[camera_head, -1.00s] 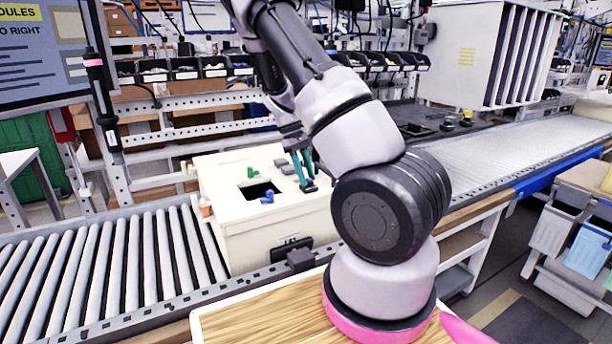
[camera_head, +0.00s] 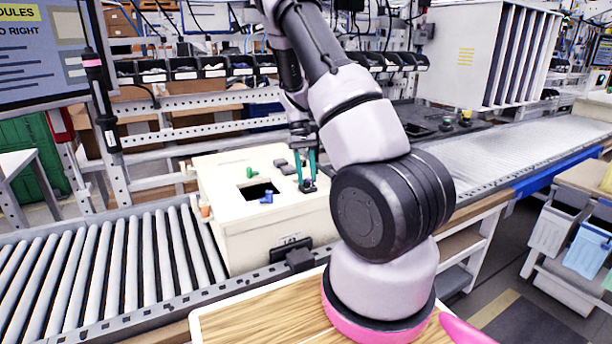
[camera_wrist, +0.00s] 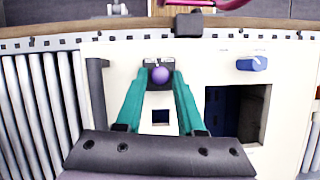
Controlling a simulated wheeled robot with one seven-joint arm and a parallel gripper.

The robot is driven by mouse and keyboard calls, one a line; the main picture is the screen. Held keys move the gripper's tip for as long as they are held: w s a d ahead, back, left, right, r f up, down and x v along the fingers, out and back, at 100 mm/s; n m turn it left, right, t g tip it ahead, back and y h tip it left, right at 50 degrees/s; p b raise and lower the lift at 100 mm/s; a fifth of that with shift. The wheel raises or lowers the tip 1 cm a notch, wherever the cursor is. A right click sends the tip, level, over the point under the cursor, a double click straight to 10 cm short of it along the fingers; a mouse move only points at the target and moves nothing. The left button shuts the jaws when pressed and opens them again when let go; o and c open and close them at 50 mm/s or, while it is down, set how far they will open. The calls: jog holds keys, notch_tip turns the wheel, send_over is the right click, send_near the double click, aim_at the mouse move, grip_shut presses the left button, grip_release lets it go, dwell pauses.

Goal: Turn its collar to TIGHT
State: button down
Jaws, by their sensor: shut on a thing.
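My gripper (camera_head: 309,180) is over the top right of a cream box (camera_head: 235,235) on the conveyor. In the wrist view its teal fingers (camera_wrist: 160,84) are closed around a small dark fitting with a purple ball (camera_wrist: 160,75). Two pale marks sit beside the ball; I cannot read them. A black, tool-like cylinder with a pink band (camera_head: 93,63), perhaps the screwdriver, hangs upright at the far left, well away from my gripper. I cannot make out a TIGHT mark or tell which part is the collar.
The box top has a dark opening (camera_wrist: 240,112), a blue knob (camera_wrist: 252,63) and a green piece (camera_head: 239,173). A dark grey bar (camera_wrist: 97,100) stands at the left in the wrist view. Rollers (camera_head: 110,265) run left of the box; a wooden board (camera_head: 265,318) lies in front.

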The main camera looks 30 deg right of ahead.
jog(key=m, duration=0.2)
jog(key=m+y, duration=0.1)
jog(key=m+t+y, duration=0.1)
jog(key=m, duration=0.1)
jog(key=shift+d+m, duration=0.3)
jog(key=m, duration=0.2)
jog(key=m+t+y, duration=0.1)
jog(key=m, duration=0.2)
jog(key=shift+s+d+m+y, duration=0.1)
jog(key=shift+s+m+y, duration=0.1)
jog(key=shift+m+y, duration=0.1)
jog(key=shift+t, duration=0.3)
jog(key=c, duration=0.5)
grip_release()
jog(key=v, duration=1)
jog(key=shift+r, duration=0.4)
jog(key=shift+d, duration=0.15)
